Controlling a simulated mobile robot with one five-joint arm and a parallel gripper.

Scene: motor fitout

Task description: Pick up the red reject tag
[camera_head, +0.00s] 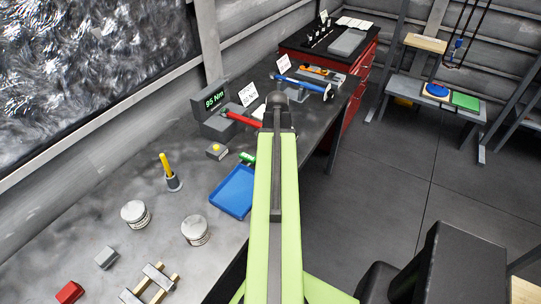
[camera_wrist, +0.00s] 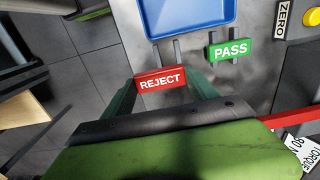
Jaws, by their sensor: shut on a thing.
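The red reject tag (camera_wrist: 159,78) shows in the wrist view, upright with its white lettering facing the camera. My gripper (camera_wrist: 162,87) has a green finger on each side of it and is shut on it. The tag is close to the blue tray's near edge, and two grey posts stand behind it. I cannot tell whether its underside still touches the bench. In the head view my arm hides the tag and the fingertips.
A green PASS tag (camera_wrist: 229,50) stands just right of the reject tag, with the blue tray (camera_head: 233,191) beside them. A ZERO label (camera_wrist: 283,17), a yellow button (camera_wrist: 313,18) and a red-handled tool (camera_head: 243,119) are close by. Open floor (camera_head: 385,185) lies right of the bench.

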